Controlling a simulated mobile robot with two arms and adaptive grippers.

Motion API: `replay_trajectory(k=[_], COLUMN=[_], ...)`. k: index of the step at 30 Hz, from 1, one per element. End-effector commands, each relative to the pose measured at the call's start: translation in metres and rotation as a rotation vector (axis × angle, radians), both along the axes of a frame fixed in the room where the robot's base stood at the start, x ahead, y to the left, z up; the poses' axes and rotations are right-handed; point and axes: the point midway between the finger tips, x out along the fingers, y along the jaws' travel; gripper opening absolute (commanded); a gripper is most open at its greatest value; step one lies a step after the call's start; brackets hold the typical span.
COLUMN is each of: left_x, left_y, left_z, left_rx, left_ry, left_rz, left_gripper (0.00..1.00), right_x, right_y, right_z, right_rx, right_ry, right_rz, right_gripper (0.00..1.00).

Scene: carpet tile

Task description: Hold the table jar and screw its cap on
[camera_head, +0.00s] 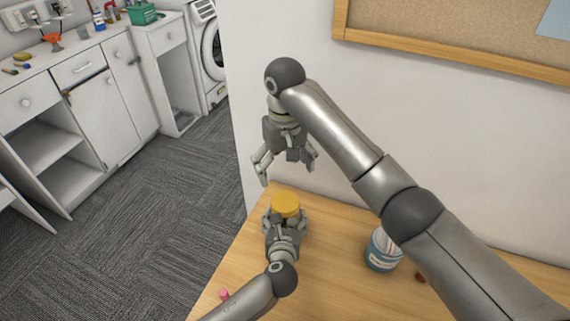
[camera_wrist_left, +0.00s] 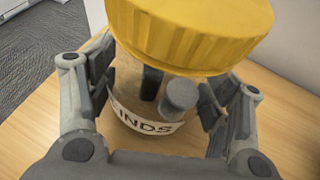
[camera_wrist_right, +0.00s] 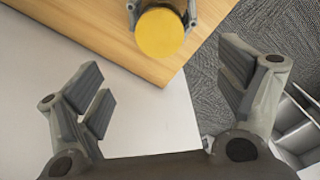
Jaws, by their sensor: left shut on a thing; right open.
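The jar (camera_wrist_left: 140,105) is a clear container with a label ending in "INDS" and something dark and grey inside. The yellow cap (camera_head: 286,204) sits on top of the jar; whether it is threaded tight I cannot tell. It also shows in the left wrist view (camera_wrist_left: 195,30) and the right wrist view (camera_wrist_right: 160,33). My left gripper (camera_head: 284,222) is shut on the jar's sides below the cap, near the table's corner. My right gripper (camera_head: 287,172) is open and empty, above and beyond the cap.
The wooden table (camera_head: 335,235) carries a blue-labelled tub (camera_head: 382,250) to the right, a small brown piece (camera_head: 420,277) beside it and a pink item (camera_head: 224,294) at the left edge. A white wall (camera_head: 300,60) stands behind. Cabinets (camera_head: 105,95) stand far left across carpet.

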Motion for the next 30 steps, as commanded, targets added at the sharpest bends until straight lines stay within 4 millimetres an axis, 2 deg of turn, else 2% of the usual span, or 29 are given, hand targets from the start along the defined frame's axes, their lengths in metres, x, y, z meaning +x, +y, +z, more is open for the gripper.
replay_trajectory(k=[6,14,15,21,30], left_x=[-0.0001,-0.0001,-0.0001,-0.0001,-0.0001], left_y=[-0.0001,0.0000,0.0000,0.0000,0.0000], left_z=[-0.0003,-0.0003,-0.0003,-0.0002,-0.0001], left_rx=[0.000,0.000,0.000,0.000,0.000], left_ry=[0.000,0.000,0.000,0.000,0.000], left_rz=[0.000,0.000,0.000,0.000,0.000], left_gripper=[0.06,0.06,0.75,0.98,0.98], right_x=[-0.0002,-0.0004,-0.0004,-0.0005,-0.0005], right_y=[-0.0009,-0.0006,-0.0006,-0.0005,-0.0004], right_z=[0.0095,0.0099,0.0098,0.0097,0.0096], right_rx=[-0.002,-0.002,-0.001,-0.001,-0.001], right_ry=[0.001,0.001,0.002,0.002,0.002], right_rz=[-0.002,-0.002,-0.001,-0.001,-0.001], right_gripper=[0.90,0.90,0.90,0.90,0.90])
